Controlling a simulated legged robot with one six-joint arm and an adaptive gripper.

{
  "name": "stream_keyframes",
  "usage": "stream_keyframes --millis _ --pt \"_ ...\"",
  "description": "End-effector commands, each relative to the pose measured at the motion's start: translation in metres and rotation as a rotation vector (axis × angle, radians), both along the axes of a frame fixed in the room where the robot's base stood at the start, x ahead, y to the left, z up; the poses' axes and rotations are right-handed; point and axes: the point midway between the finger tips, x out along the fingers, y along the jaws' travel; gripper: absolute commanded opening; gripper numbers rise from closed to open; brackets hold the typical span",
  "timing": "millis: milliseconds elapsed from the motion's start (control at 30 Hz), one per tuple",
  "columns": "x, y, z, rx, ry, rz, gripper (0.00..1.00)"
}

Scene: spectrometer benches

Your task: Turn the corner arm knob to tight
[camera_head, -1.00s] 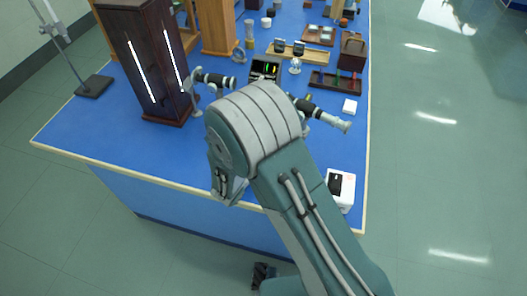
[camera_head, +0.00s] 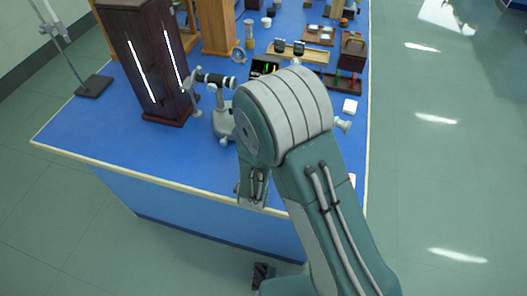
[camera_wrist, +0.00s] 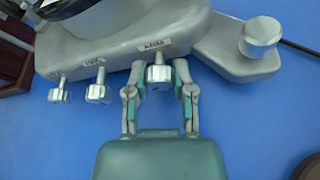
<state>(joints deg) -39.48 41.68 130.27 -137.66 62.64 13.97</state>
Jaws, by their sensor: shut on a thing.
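The spectrometer stands on the blue bench. Its grey metal base (camera_wrist: 110,45) fills the top of the wrist view, and part of it (camera_head: 223,120) shows left of my arm in the head view. The arm knob (camera_wrist: 158,73), a small silver knob below a label reading ARM, sticks out of the base's near edge. My gripper (camera_wrist: 158,77) is shut on this knob, one finger on each side. Two similar silver knobs, one in the middle (camera_wrist: 96,93) and one at the left (camera_wrist: 59,95), are free. My arm hides the gripper in the head view.
A larger silver knob (camera_wrist: 262,32) sits on the base's right lobe. A dark wooden lamp housing (camera_head: 147,70) stands left of the spectrometer. Boxes and trays fill the bench's far part. The blue top (camera_head: 110,140) at the front left is clear.

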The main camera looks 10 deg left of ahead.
Motion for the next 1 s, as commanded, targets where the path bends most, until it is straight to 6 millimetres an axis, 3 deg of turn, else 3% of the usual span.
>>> stream_keyframes --millis 500,1000 --pt "-0.0020 -0.0004 -0.0037 0.375 -0.042 0.001 0.00" --pt "-0.0018 -0.0006 -0.0034 0.472 -0.057 -0.002 0.00"
